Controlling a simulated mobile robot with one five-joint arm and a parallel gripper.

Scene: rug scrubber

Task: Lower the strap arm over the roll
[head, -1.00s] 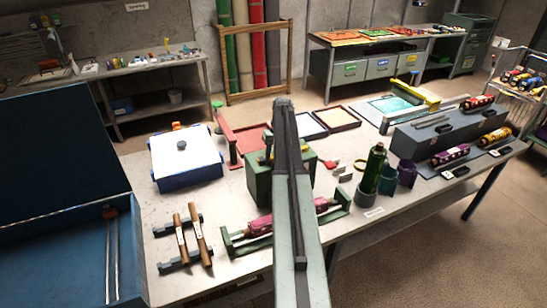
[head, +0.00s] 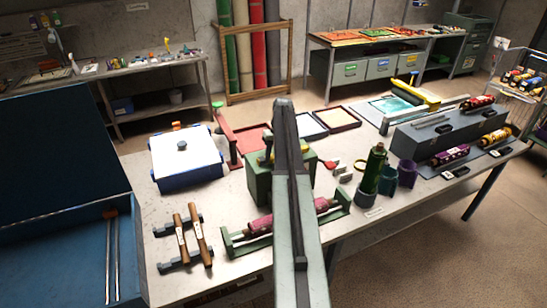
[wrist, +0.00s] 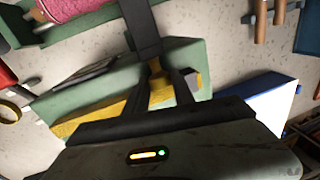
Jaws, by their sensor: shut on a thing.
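The pink roll (head: 258,225) lies in a low green cradle (head: 228,241) on the bench, partly behind my arm in the head view. The roll (wrist: 70,6) and cradle also show at the top left of the wrist view. A green block (head: 257,185) with yellow parts stands behind the cradle. In the wrist view, the strap arm appears to be the dark bar (wrist: 138,22) running up from my fingers over the green surface. My gripper (wrist: 160,75) is shut on it at a small yellow-brown part. My arm hides the grip in the head view.
A white-topped blue box (head: 185,155) and two wooden-handled tools (head: 190,235) are at the left. A green bottle (head: 374,168) and cups stand right of the block. A grey stand (head: 450,130) with rolls is farther right.

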